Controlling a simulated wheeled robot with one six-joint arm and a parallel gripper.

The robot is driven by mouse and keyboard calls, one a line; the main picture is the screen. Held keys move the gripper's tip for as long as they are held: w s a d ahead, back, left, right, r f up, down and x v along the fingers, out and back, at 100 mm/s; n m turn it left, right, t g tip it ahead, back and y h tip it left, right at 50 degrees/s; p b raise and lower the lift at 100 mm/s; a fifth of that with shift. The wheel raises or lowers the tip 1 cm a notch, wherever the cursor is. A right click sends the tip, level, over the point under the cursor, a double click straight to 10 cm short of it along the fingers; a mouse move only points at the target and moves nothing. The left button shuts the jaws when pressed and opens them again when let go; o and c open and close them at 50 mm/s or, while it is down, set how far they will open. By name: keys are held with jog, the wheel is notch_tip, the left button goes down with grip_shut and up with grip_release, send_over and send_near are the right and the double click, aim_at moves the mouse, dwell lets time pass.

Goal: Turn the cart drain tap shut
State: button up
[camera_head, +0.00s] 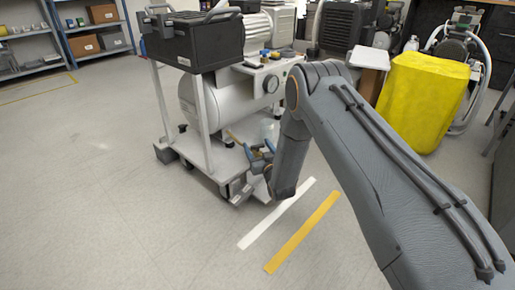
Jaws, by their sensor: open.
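The white cart (207,125) carries a silver compressor tank (205,103) and stands in the middle of the head view. My gripper (256,150) is at the cart's near right end, low by the deck and under the tank's right end. A thin yellow-orange piece (234,137) shows just left of the fingers under the tank. It may be the drain tap's lever, but it is too small to be sure. I cannot tell whether the gripper touches it.
A black toolbox (197,42) sits on top of the cart. A yellow-covered unit (422,98) and a white-topped stand (369,60) are at the right behind my arm. White (275,215) and yellow (302,233) floor strips lie in front. The floor at left is clear.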

jog(key=shift+c, duration=0.5)
jog(key=c, duration=1)
jog(key=shift+o, duration=0.2)
jog(key=shift+s+a+m+h+p, duration=0.1)
jog(key=shift+m+h+p, duration=0.2)
jog(key=shift+h, duration=0.1)
jog(key=m+t+h+p, duration=0.1)
jog(key=h, duration=0.1)
jog(key=shift+m+h, duration=0.4)
jog(key=m+h, duration=0.1)
jog(key=h, duration=0.1)
jog(key=m+h, duration=0.2)
jog(key=h, duration=0.1)
jog(key=shift+a+m+h, duration=0.1)
jog(key=shift+m+h, duration=0.2)
jog(key=m+h+b, duration=0.1)
jog(key=m+h, duration=0.1)
jog(key=h, duration=0.1)
jog(key=m+g+h+b, duration=0.1)
jog(key=m+h, duration=0.1)
jog(key=h, duration=0.1)
jog(key=shift+f+g+b, duration=0.15)
jog(key=shift+g+b, duration=0.15)
jog(key=shift+m+g+h+b, duration=0.9)
jog(key=shift+m+h+b, duration=0.25)
jog(key=shift+h, duration=0.25)
jog(key=shift+r, duration=0.2)
